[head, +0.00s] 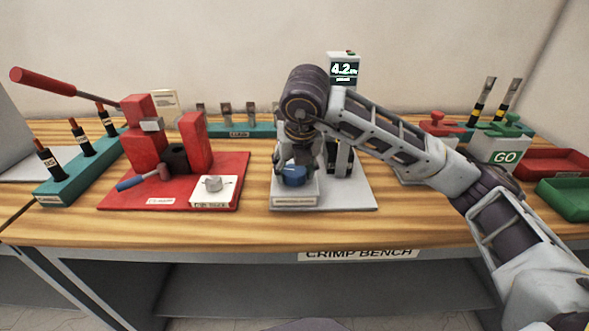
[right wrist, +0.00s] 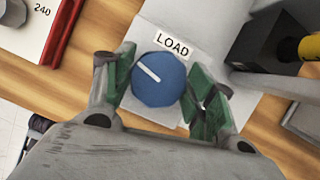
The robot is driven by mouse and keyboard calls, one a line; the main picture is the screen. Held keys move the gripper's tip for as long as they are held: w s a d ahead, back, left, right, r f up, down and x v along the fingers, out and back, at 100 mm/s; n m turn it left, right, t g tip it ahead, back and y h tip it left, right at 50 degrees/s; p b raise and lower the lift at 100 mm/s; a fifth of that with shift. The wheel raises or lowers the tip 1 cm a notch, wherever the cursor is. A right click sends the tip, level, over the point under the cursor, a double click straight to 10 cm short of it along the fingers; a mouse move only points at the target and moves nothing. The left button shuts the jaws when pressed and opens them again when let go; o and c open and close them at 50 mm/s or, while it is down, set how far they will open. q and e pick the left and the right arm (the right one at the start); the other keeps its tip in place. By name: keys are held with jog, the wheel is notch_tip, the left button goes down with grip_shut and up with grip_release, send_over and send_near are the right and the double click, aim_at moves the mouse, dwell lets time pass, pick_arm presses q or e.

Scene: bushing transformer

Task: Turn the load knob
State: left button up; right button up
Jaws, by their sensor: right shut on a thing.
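The load knob (head: 293,175) is a round blue knob with a white pointer line, on a white block on the grey base plate of the tester. My right gripper (head: 293,168) comes down over it from above and is shut on it. In the right wrist view the knob (right wrist: 159,79) sits between the two green-padded fingers (right wrist: 163,84), below the LOAD label (right wrist: 172,44). Its white line slants from upper left to lower right. The display (head: 344,70) behind my right arm reads about 4.2. My left gripper is not in view.
Left of the knob is a red press (head: 146,130) with a long lever and a white block with a grey knob (head: 213,184). A teal rack (head: 80,160) stands far left. Green and red trays (head: 566,196) lie at right. The bench's front strip is clear.

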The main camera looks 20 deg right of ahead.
jog(key=shift+r, duration=0.1)
dwell(0.3)
jog(key=o, duration=1)
jog(key=v, duration=1.1)
jog(key=shift+r, duration=0.4)
jog(key=shift+s, duration=0.1)
